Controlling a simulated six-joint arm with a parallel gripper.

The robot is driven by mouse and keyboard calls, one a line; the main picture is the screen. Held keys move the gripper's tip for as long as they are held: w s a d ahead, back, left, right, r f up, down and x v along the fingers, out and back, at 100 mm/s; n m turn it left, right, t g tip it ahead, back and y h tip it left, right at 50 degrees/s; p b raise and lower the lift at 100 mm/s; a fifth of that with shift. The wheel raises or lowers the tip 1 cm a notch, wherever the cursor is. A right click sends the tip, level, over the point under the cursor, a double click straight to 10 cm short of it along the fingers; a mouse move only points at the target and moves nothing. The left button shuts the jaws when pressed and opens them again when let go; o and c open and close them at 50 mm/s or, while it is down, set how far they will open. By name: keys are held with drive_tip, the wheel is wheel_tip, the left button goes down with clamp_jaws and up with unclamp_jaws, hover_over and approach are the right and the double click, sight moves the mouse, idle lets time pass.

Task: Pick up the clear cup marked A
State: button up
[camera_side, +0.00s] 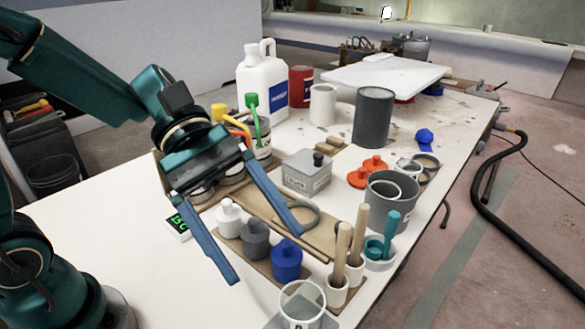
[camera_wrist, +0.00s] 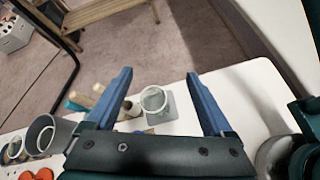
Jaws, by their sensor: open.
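The clear cup marked A (camera_side: 303,303) stands upright at the front edge of the side view, near the table's near end, with a dark letter low on its wall. In the wrist view the clear cup (camera_wrist: 154,101) shows between my fingers but beyond their tips, on a grey square. My gripper (camera_side: 268,257) is open and empty, with two long blue fingers spread wide. It hangs above the table, up and left of the cup in the side view. In the wrist view my gripper (camera_wrist: 160,77) has nothing between its fingers. The cup's base is partly cut off in the side view.
White, grey and blue bottles (camera_side: 287,258) stand in a row beside the cup. A grey pot (camera_side: 391,200) and a teal brush (camera_side: 390,232) are farther right.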

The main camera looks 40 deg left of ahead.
drive_tip(key=w+f+n+h, duration=0.2)
drive_tip(key=w+f+n, duration=0.1)
drive_tip(key=w+n, duration=0.1)
approach(317, 322)
drive_tip(key=shift+d+f+n+t, duration=0.3)
drive_tip(key=shift+d+f, duration=0.45)
drive_tip(key=shift+f, duration=0.2)
drive_tip(key=shift+d, duration=0.5)
drive_tip(key=shift+x, duration=3.2)
drive_tip(key=c, duration=1.1)
